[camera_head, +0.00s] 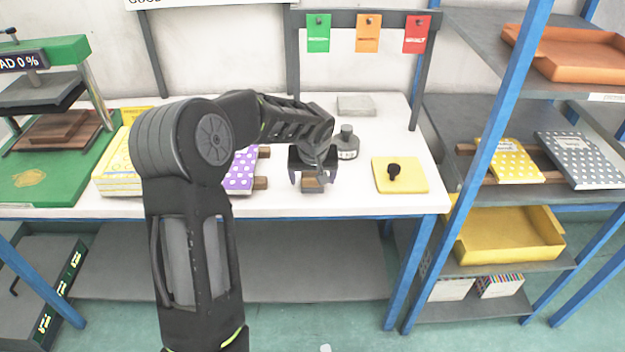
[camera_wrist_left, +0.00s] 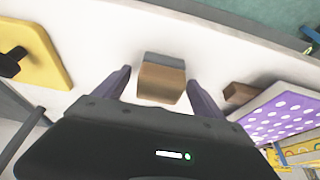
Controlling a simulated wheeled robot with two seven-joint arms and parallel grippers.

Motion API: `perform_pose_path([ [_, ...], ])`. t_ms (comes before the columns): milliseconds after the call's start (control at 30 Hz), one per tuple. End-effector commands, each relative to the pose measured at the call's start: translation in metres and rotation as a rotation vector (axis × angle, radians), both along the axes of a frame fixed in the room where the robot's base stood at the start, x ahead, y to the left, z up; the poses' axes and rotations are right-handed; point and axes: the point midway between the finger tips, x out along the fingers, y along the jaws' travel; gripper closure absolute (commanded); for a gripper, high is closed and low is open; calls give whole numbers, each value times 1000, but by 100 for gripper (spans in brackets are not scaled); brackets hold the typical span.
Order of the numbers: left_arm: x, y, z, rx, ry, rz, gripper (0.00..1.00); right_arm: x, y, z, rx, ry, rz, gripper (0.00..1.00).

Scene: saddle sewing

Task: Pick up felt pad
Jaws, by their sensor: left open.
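A small block (camera_head: 312,185) with a brown wood-like part lies on the white table near its front edge. In the left wrist view the block (camera_wrist_left: 162,82) shows a brown face and a grey strip; it looks like the felt pad, but I cannot be sure. My left gripper (camera_head: 313,178) is open above the table, and its fingers (camera_wrist_left: 158,78) appear on either side of the block. No contact is visible between fingers and block. My right gripper is not in view.
A yellow pad with a black knob (camera_head: 400,175) lies further right. A purple dotted book (camera_head: 240,170) on wooden strips is to the left. A grey slab (camera_head: 356,105) lies at the back.

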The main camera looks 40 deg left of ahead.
Motion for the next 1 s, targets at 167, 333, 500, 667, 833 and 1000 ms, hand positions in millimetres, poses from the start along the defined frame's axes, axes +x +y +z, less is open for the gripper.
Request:
perform_pose_path([
  [167,0,0,0,0,0,0,20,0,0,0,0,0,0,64],
  [333,0,0,0,0,0,0,24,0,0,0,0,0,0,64],
  [500,0,0,0,0,0,0,38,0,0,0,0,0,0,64],
  [667,0,0,0,0,0,0,51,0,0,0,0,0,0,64],
  [833,0,0,0,-1,1,0,65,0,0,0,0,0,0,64],
  [1000,0,0,0,0,0,0,79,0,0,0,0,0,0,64],
])
